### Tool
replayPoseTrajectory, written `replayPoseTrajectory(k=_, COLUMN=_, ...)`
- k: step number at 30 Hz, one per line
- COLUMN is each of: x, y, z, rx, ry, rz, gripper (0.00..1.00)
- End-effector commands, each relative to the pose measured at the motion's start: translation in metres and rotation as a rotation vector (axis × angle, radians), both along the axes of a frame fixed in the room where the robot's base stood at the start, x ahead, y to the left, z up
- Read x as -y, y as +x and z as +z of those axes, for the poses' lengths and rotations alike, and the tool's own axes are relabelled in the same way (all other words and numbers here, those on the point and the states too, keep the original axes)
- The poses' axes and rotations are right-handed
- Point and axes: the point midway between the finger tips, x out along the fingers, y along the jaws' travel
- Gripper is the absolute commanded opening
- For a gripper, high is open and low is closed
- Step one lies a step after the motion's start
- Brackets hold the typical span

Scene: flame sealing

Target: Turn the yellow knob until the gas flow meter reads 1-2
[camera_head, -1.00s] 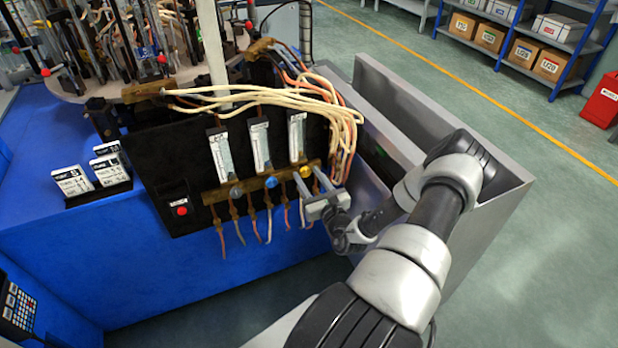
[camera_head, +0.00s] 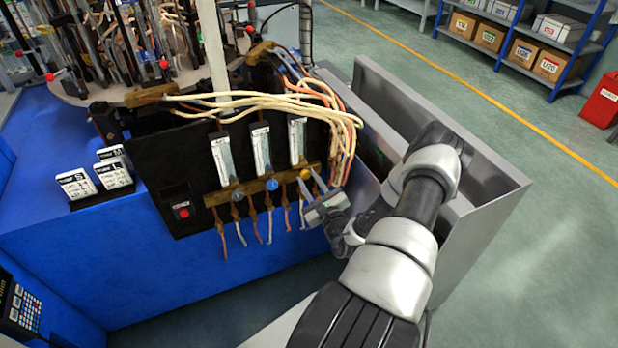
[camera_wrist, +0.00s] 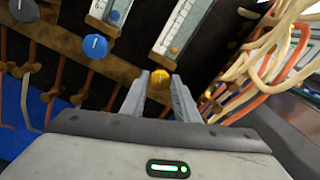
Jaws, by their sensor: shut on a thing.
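The yellow knob (camera_head: 304,175) is the rightmost of three knobs on the brass manifold (camera_head: 236,192) of the black panel. In the wrist view the yellow knob (camera_wrist: 160,78) sits between the tips of my gripper (camera_wrist: 160,84), with a pale mark on its face. My gripper (camera_head: 311,180) is shut on the knob's sides in the head view. The gas flow meter (camera_head: 297,142) above it is a clear, scaled tube; its lower end shows in the wrist view (camera_wrist: 178,30) with a small yellowish spot near the bottom. The reading is too small to tell.
Cream and orange hoses (camera_head: 345,130) hang close to the right of my gripper. A red button (camera_head: 184,212) is at the panel's lower left.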

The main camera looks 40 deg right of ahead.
Motion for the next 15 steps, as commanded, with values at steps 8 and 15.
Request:
replayPoseTrajectory(k=8, x=-0.0016, y=0.0006, z=0.0001, rx=-0.06, ry=-0.248, rz=0.002, gripper=0.05)
replayPoseTrajectory(k=15, x=-0.0018, y=0.0005, z=-0.0009, rx=-0.102, ry=-0.42, rz=0.002, gripper=0.05)
